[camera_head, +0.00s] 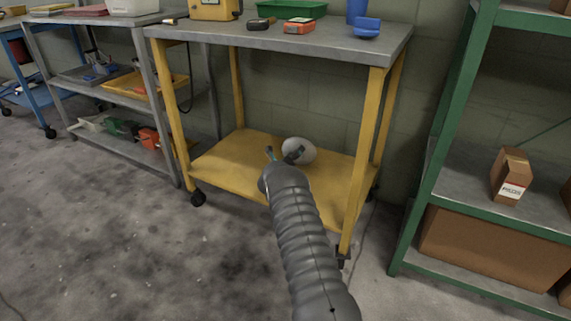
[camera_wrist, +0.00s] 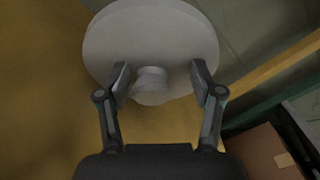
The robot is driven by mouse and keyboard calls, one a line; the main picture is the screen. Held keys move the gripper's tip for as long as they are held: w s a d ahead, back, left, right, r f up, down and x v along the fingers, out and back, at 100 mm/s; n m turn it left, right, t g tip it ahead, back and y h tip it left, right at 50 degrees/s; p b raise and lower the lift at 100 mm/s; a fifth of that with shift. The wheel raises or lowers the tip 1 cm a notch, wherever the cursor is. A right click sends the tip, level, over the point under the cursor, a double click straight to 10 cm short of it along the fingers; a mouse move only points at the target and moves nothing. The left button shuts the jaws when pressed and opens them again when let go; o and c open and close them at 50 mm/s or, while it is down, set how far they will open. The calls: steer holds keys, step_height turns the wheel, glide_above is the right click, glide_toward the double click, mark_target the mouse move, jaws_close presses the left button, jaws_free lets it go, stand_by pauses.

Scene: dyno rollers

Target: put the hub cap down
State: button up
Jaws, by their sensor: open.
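The hub cap (camera_head: 300,149) is a pale grey-white disc on the yellow lower shelf (camera_head: 231,157) of the cart, near its back. In the wrist view the hub cap (camera_wrist: 150,38) fills the upper middle, with a round boss on the side facing me. My gripper (camera_head: 285,155) is at the hub cap, with my arm reaching in from the front. In the wrist view my gripper (camera_wrist: 164,80) is open, one finger on each side of the boss, with gaps between the fingers and the boss. The hub cap's contact with the shelf is partly hidden.
The cart's grey top (camera_head: 300,42) overhangs the shelf, with yellow posts (camera_head: 361,160) at its corners. A green rack (camera_head: 445,130) stands right, with a small carton (camera_head: 511,176) and a large box. Bare shelf lies left of the hub cap.

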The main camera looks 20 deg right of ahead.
steer(key=v, duration=1.1)
steer(key=shift+s+a+p, duration=0.25)
steer(key=shift+a+p, duration=0.05)
steer(key=s+d+r+m+g, duration=0.1)
steer(key=s+r+m+g, duration=0.2)
steer(key=s+r+m, duration=0.35)
steer(key=s+r+m+g, duration=0.3)
steer(key=r+m, duration=0.1)
steer(key=r, duration=0.6)
steer(key=s+a+r+m+g+y, duration=0.1)
steer(key=s+r+m, duration=0.3)
steer(key=s, duration=0.3)
steer(key=s+a+r+m+g+y, duration=0.2)
steer(key=s+r+m, duration=0.3)
steer(key=s, duration=0.2)
steer(key=s+a+r+m+t+y, duration=0.1)
steer(key=s+a+m+y, duration=0.2)
steer(key=s, duration=0.6)
steer(key=s+a+r+m+t+y, duration=0.1)
steer(key=s+a+m+y, duration=0.3)
steer(key=s+a+m, duration=0.3)
steer(key=s+a+r+m+t+y, duration=0.1)
steer(key=s+a+m+y, duration=0.3)
steer(key=s+a, duration=0.6)
steer(key=shift+s+a+m+t, duration=0.3)
steer(key=shift+s+m, duration=0.25)
steer(key=shift+s, duration=1.15)
